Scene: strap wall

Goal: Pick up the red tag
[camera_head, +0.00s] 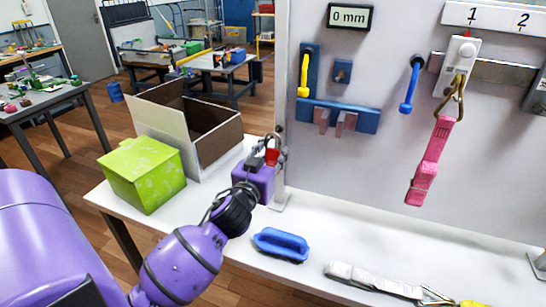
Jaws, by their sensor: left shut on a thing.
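The red tag (272,156) shows as a small red patch between the fingers of my left gripper (270,150). My left gripper is shut on it, above the back of the white table and close to the left edge of the grey wall panel. The fingers hide part of the tag, so its full shape cannot be seen. My purple left arm reaches in from the lower left. My right gripper is not in view.
An open cardboard box (160,130) and a green box (142,174) stand left of my gripper. A blue handled block (281,244) and a grey strap (370,279) lie on the white table (210,225). A pink strap (432,150) hangs on the wall panel (340,195).

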